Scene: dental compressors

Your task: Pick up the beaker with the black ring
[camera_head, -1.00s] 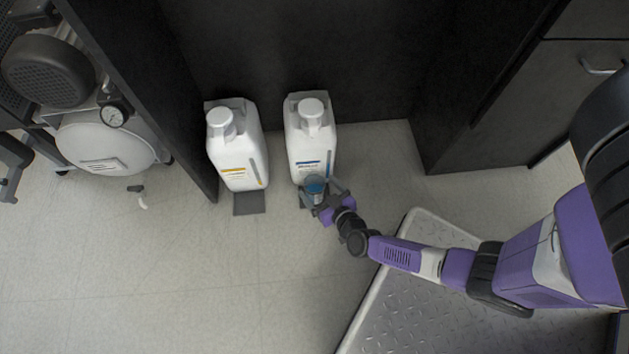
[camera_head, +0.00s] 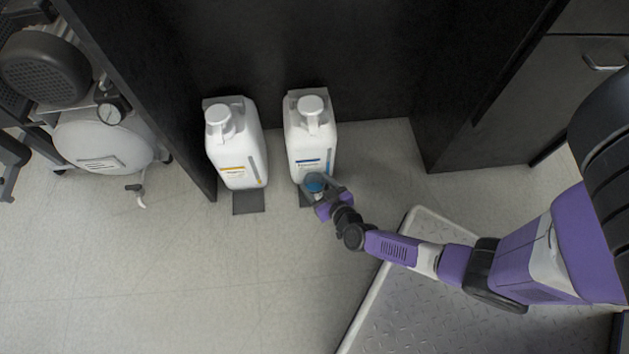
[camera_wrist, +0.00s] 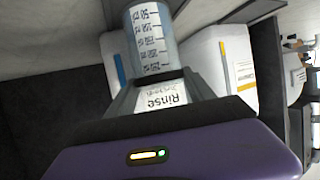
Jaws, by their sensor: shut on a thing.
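The beaker (camera_wrist: 150,42) is a pale, see-through cylinder with dark measuring marks and a white "Rinse" label, seen at the top middle of the wrist view.
The right white jug (camera_head: 310,145), with a blue-striped label, stands close behind the beaker. The left white jug (camera_head: 235,150), with a yellow-striped label, stands beside it on a dark mat (camera_head: 249,204). Dark cabinet panels (camera_head: 470,90) enclose them. A compressor (camera_head: 100,140) is at left.

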